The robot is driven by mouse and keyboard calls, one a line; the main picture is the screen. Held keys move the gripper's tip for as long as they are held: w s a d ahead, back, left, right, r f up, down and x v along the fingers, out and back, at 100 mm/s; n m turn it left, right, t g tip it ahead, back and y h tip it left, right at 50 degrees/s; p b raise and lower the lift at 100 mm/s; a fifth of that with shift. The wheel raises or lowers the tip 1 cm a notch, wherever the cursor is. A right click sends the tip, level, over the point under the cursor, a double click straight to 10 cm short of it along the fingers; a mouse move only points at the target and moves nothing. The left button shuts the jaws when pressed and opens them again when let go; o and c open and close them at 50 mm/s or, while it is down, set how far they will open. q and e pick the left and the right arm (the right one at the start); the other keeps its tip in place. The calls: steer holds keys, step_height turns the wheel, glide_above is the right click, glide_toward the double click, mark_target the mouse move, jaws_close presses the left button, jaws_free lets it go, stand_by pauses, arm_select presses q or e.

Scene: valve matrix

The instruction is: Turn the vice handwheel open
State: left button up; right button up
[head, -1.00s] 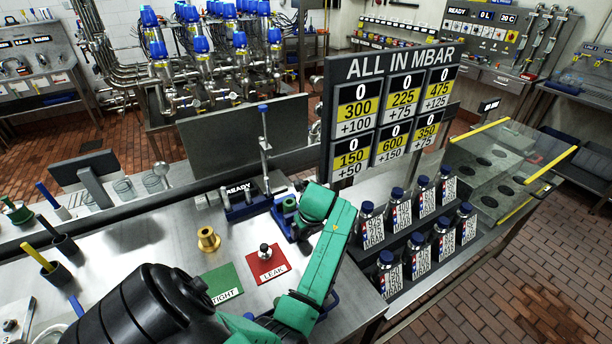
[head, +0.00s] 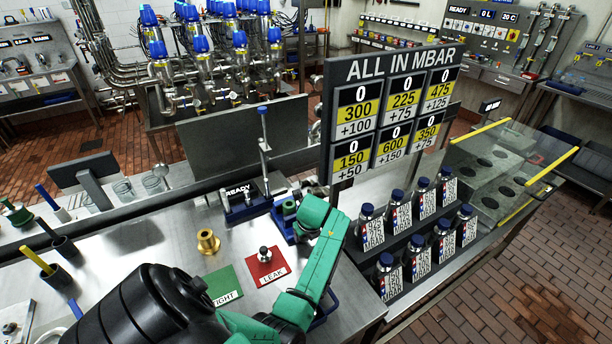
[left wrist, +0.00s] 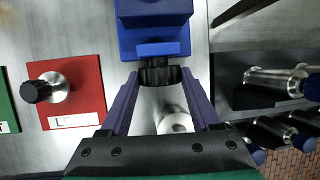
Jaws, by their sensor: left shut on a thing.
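The blue vice (head: 282,222) stands on the steel bench, with a green-topped part (head: 289,208) at it. In the left wrist view the vice (left wrist: 154,38) is at the top, and its dark ribbed handwheel (left wrist: 160,75) faces my gripper. My left gripper (left wrist: 160,80) is shut on the handwheel, one purple finger on each side of it. In the head view my green wrist hides the handwheel and the fingertips. A silver cylinder (left wrist: 173,119) shows between the fingers, below the handwheel. My right gripper is not in view.
A red LEAK mat (head: 266,267) with a black-knobbed metal piece, a green TIGHT mat (head: 224,284) and a brass fitting (head: 208,241) lie left of the vice. Racked blue-capped bottles (head: 418,252) stand close on the right. A sign board (head: 390,120) rises behind.

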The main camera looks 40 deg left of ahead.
arm_select(q)
steer(key=shift+s+t, duration=0.1)
steer(key=shift+t, duration=0.2)
steer(key=shift+s+a+f+n+t+h, duration=0.1)
steer(key=shift+s+n+t+h, duration=0.1)
steer(key=shift+t, duration=0.4)
steer(key=shift+s+a+f+n+t+h, duration=0.1)
steer(key=shift+t+h, duration=0.1)
steer(key=shift+t, duration=0.4)
steer(key=shift+s+f+n+t+h, duration=0.1)
steer(key=shift+n+t+h, duration=0.3)
steer(key=shift+t, duration=1.1)
steer(key=o, duration=1.4)
